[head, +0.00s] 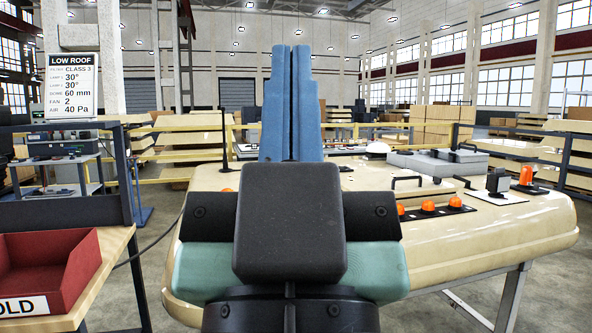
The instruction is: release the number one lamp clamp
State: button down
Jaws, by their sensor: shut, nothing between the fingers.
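My gripper (291,52) stands in the middle of the head view, its two long blue fingers pressed together, shut and empty. Behind it is a cream cab roof (480,245) on a grey-legged trolley. A row of orange knobs (428,206) sits on a black strip at the roof's near right. A black lamp-like unit (497,181) stands on a white plate farther right, beside an orange piece (526,174) on a dark base. I cannot tell which part is the number one lamp clamp. My gripper and wrist hide the middle of the roof.
A grey box with a black handle (437,162) lies on the roof's far right. A red bin (45,270) marked "OLD" sits on a wooden bench at the left. A "LOW ROOF" sign (74,86) stands above it. Yellow rails and pallets are behind.

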notch_tip(320, 180, up, 23)
jog(key=p, duration=2)
